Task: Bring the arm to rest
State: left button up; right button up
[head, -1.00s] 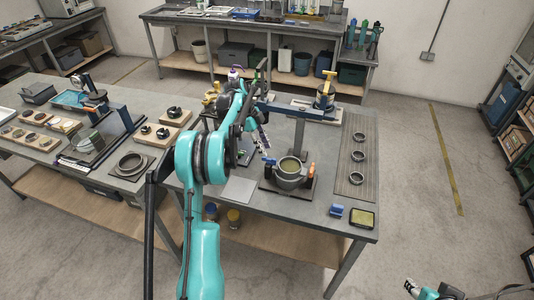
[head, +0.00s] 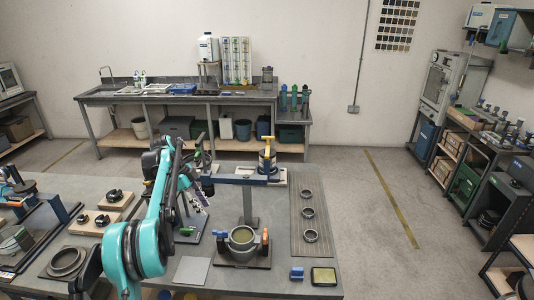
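A lever frame stands on the near bench, with a grey post (head: 248,206) under a dark blue lever arm (head: 228,179). The lever arm looks about level. A weight with a yellow handle (head: 267,157) is at its right end; I cannot tell whether it rests on the arm. A round grey pot (head: 242,238) stands on a dark base below the post. My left gripper (head: 202,160) is at the lever arm's left end, partly hidden by my teal forearm. Its fingers are too small to read, and contact is unclear.
A ribbed mat (head: 310,240) with several rings lies on the right. A blue block (head: 297,273) and a yellow-green pad (head: 323,276) lie near the front edge. A grey plate (head: 192,271) lies left of the pot. The floor right of the bench is clear.

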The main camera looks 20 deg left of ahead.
pick_arm(q)
jog(key=s+d+r+n+t+y+b, duration=0.1)
jog(key=s+d+r+n+b, duration=0.1)
jog(key=s+d+n, duration=0.45)
jog(key=s+d+r+n+t+y+b, duration=0.15)
jog(key=s+d, duration=0.25)
jog(key=d, duration=0.6)
jog(key=s+d+f+n+t+y+b, duration=0.1)
jog(key=s+d+f+n+t, duration=0.1)
jog(key=s+d+f, duration=0.3)
jog(key=s+d+f+n+t+b, duration=0.1)
jog(key=s+d+f+n, duration=0.4)
jog(key=s, duration=0.7)
jog(key=shift+s+d+f+t+y+b, duration=0.15)
jog(key=shift+s+f+t+y+b, duration=0.1)
jog(key=shift+s+t+y+b, duration=0.25)
jog(key=shift+w+g, duration=0.1)
jog(key=shift+g, duration=0.15)
